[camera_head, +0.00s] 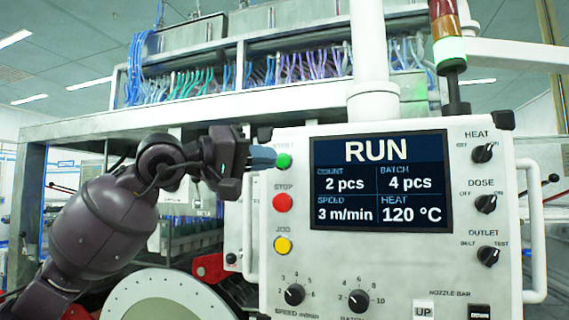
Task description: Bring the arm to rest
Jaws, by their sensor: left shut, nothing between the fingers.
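My left gripper (262,157) is shut and empty, its fingertips right beside the green start button (284,161) on the control panel (400,262). I cannot tell whether the tips touch the button. My left arm (103,222) reaches in from the lower left, bent at the wrist. The screen (381,181) reads RUN, count 2 pcs, batch 4 pcs, speed 3 m/min, heat 120 °C. My right gripper is not in view.
Below the green button are a red stop button (283,202) and a yellow jog button (283,245). Panel handles (532,230) stick out at the sides. A signal tower (450,48) is lit green. A white-rimmed drum (165,297) stands below my arm.

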